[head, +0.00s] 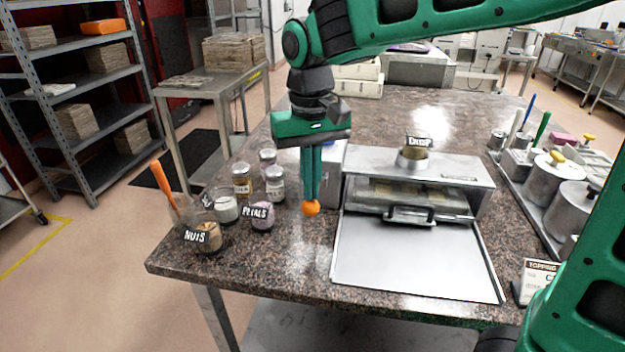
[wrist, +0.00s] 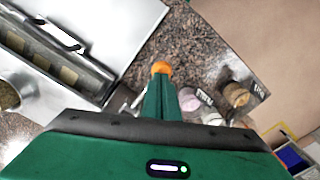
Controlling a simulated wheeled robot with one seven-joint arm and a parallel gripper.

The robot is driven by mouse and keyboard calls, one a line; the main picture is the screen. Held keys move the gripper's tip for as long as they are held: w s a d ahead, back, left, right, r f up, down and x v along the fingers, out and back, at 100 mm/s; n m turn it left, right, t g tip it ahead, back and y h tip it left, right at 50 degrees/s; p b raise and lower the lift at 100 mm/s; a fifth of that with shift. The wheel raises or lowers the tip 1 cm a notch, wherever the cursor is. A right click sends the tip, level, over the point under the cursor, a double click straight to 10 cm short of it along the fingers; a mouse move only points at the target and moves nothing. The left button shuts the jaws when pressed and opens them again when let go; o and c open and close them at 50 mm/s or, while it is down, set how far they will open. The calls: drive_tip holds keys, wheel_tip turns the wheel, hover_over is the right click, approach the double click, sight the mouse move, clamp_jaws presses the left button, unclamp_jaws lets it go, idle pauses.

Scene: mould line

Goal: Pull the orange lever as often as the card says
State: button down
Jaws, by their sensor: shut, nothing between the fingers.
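The lever's round orange knob (head: 311,208) shows just below my fingertips, left of the steel machine (head: 460,168). My gripper (head: 312,198) points down with its fingers together and nothing between them. In the wrist view the orange knob (wrist: 161,67) is at the tips of my gripper (wrist: 160,76); whether they touch I cannot tell. The lever's rod is mostly hidden behind the fingers. A card (head: 540,276) headed "TOPPING" stands at the right front of the counter. Its lower lines are too small to read and its right side is hidden by my green arm.
Jars labelled "NUTS" (head: 208,236) and "PETALS" (head: 262,216), with several others, stand left of my gripper. A cup with an orange-handled tool (head: 163,182) is farther left. A flat metal tray (head: 415,262) lies before the machine. Lidded pots (head: 553,178) stand at right.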

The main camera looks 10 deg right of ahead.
drive_tip(key=shift+f, duration=0.65)
drive_tip(key=shift+w+f, duration=0.15)
drive_tip(key=shift+f, duration=0.85)
drive_tip(key=shift+r, duration=0.1)
wheel_tip(320, 180, up, 13)
idle(1.0)
idle(0.6)
